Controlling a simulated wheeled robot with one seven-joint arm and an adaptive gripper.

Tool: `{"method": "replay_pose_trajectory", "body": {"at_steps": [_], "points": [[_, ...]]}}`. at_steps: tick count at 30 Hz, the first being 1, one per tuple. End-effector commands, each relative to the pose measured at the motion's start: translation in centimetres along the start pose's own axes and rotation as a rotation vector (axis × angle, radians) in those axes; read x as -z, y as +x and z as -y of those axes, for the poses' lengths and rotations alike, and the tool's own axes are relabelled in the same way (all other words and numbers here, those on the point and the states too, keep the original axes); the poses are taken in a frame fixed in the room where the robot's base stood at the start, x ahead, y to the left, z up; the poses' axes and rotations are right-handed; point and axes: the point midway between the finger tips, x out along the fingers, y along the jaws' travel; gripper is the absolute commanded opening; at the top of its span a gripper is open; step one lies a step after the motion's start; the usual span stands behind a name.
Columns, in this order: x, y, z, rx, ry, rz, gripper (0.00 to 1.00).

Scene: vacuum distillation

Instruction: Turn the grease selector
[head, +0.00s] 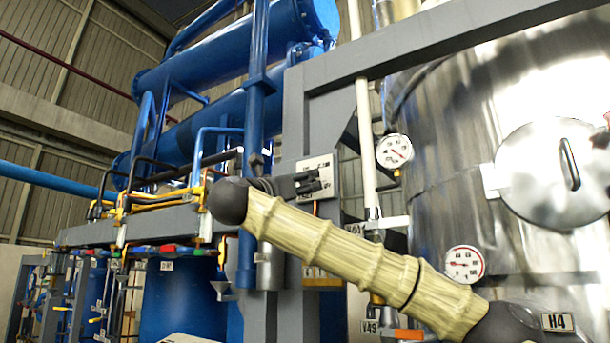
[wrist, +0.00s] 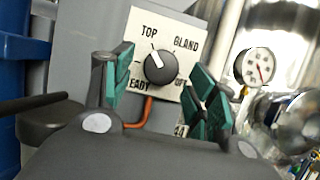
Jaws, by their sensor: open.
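The grease selector is a round black knob (wrist: 160,67) on a pale square plate (wrist: 189,22). The plate reads TOP and GLAND above, with partly hidden words below that look like READY and OFF. The knob's white pointer is turned toward TOP. My gripper (wrist: 160,92) is open, with one green-padded finger at each side of the knob in the wrist view; I cannot tell the gap in depth. In the head view my gripper (head: 308,182) is in front of the plate (head: 317,168) and the knob cannot be made out there.
The plate is on a grey post (head: 298,110). A shiny steel vessel (head: 450,120) with a round hatch (head: 552,173) and gauges (head: 394,152) stands to the right. Blue pipework (head: 258,60) and a grey beam (head: 430,40) are close by. An orange cable (wrist: 147,110) hangs below the plate.

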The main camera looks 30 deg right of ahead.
Motion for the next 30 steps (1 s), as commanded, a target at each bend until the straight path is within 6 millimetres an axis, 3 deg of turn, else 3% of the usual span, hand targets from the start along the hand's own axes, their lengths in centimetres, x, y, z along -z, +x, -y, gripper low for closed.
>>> {"method": "replay_pose_trajectory", "body": {"at_steps": [6,16,17,24,30], "points": [[-0.1,1.8,0.0,0.000,0.000,-0.001,0.58],[0.0,2.0,0.0,-0.001,0.000,0.000,0.58],[0.0,2.0,0.0,-0.001,0.000,0.000,0.56],[0.0,2.0,0.0,-0.001,0.000,0.000,0.12],[0.1,1.9,0.0,0.002,0.006,0.000,0.12]]}}
